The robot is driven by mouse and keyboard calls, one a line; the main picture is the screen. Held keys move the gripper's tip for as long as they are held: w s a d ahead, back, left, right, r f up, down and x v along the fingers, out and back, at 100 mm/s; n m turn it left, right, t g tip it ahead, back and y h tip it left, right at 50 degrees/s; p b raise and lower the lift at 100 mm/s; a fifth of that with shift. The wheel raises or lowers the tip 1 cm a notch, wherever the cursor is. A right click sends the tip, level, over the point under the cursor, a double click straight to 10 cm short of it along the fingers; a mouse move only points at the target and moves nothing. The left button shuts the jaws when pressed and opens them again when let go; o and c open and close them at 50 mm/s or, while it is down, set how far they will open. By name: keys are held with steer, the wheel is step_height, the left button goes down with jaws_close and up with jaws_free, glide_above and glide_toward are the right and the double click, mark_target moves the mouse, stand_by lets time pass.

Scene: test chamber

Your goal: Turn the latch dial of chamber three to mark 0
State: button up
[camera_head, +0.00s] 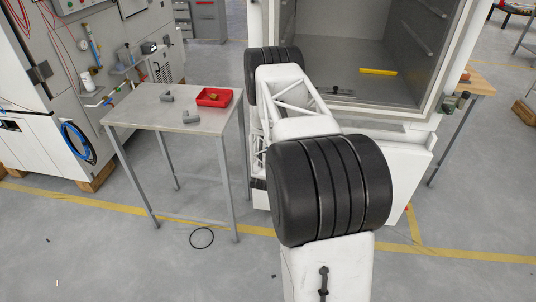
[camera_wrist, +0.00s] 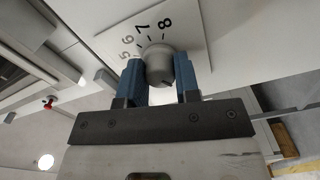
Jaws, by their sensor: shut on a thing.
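In the wrist view the grey round latch dial (camera_wrist: 159,62) stands out from a white plate (camera_wrist: 185,25) with the black numbers 5, 6, 7 and 8 showing around its edge. The mark 0 is not in sight. My gripper (camera_wrist: 164,74) has its two blue fingers on either side of the dial, shut on it. Which mark the dial points to cannot be told for sure. In the head view my arm reaches towards an open white chamber (camera_head: 457,60) and hides the dial and gripper.
The chamber's grey interior holds a yellow bar (camera_head: 378,71). Left of my arm, a metal table (camera_head: 150,118) carries a red tray (camera_head: 214,97) and grey pipe pieces (camera_head: 191,117). A white cabinet with blue hose (camera_head: 78,143) stands far left. A black ring (camera_head: 202,238) lies on the floor.

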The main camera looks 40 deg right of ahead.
stand_by(0.3)
steer(key=o, duration=0.9)
steer(key=shift+v, duration=3.9)
steer(key=shift+r, duration=0.1)
